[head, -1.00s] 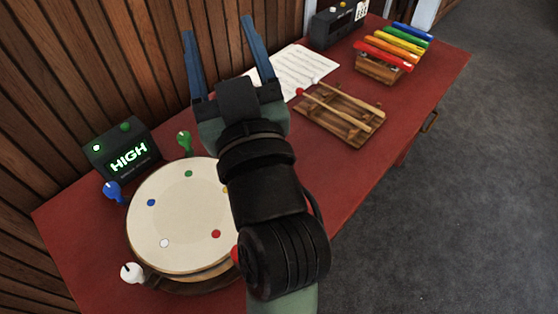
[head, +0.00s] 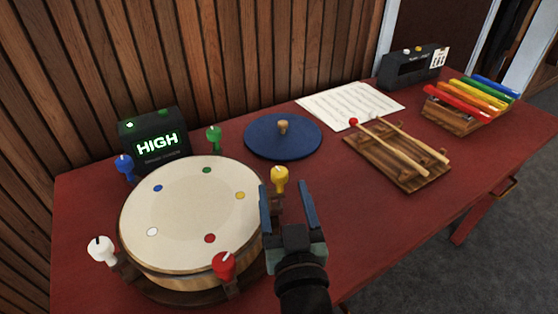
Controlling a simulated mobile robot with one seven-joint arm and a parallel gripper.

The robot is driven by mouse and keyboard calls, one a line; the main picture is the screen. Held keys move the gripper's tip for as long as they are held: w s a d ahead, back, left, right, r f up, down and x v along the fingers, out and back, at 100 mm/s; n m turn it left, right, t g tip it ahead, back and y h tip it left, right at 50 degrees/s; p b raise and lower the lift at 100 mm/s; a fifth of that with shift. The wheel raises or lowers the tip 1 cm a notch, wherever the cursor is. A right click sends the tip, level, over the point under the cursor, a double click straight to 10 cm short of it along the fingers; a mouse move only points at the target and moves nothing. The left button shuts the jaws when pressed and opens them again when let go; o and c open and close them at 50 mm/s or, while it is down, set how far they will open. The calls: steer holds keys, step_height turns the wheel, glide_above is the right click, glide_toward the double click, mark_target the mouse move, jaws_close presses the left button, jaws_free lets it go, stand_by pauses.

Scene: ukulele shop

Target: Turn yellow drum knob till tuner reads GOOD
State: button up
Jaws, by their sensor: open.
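The yellow knob (head: 280,180) stands upright at the right side of the drum (head: 190,215), beside the yellow dot on the drumhead. The tuner (head: 154,140) stands behind the drum and its lit green screen reads HIGH. My gripper (head: 288,205) is open and empty, just in front of the yellow knob. Its two blue fingers point away from me, and the knob shows between and slightly beyond their tips. I cannot tell whether they touch it.
White (head: 101,250), red (head: 224,265), blue (head: 125,167) and green (head: 214,138) knobs surround the drum. A blue disc (head: 262,137), mallet rack (head: 390,160), sheet music (head: 350,103), dark box (head: 412,68) and xylophone (head: 470,105) share the red table (head: 400,225). Its right front is clear.

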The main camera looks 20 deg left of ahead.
mark_target(278, 168)
steer(key=x, duration=0.8)
steer(key=shift+w+a, duration=0.1)
steer(key=shift+w, duration=0.15)
jaws_close()
